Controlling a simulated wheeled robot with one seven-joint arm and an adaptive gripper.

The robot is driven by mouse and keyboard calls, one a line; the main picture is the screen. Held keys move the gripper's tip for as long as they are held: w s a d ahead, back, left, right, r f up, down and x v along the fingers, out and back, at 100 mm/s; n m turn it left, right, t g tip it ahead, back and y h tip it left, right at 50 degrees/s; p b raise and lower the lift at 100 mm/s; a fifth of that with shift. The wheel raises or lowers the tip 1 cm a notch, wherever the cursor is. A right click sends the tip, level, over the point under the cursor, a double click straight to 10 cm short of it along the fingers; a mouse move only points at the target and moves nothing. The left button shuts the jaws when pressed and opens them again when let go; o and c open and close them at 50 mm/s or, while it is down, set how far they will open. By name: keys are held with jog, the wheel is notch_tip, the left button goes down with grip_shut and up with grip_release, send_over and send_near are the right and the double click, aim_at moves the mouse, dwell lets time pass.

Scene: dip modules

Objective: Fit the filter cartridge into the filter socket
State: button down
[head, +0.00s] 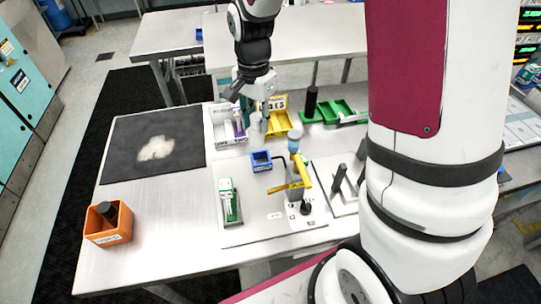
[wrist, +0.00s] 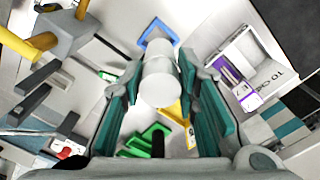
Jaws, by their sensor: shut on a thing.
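My gripper (head: 250,107) is shut on a white cylinder, which I take to be the filter cartridge (wrist: 160,82); its teal finger pads (wrist: 157,95) lie on both sides of it. In the head view the cartridge (head: 258,122) hangs below the fingers, above the back of the table near the small bins. A blue open square holder (head: 262,160) stands on the table in front of it; the wrist view shows this holder (wrist: 157,36) beyond the cartridge's end. I cannot tell for certain which fixture is the filter socket.
A yellow-handled fixture (head: 299,177) stands right of the blue holder. A white labelled box (head: 226,126), a yellow bin (head: 279,124) and green bins (head: 340,111) line the back. An orange box (head: 108,222) stands front left, near a dark mat (head: 120,150).

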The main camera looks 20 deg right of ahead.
aim_at(260, 146)
jog(key=f, duration=0.5)
jog(key=shift+d+p, duration=0.35)
jog(key=shift+d, duration=0.05)
jog(key=shift+a+f+p, duration=0.1)
jog(key=shift+f+p, duration=0.25)
jog(key=shift+f, duration=2.05)
jog(key=shift+f, duration=0.1)
jog(key=c, duration=1.2)
grip_release()
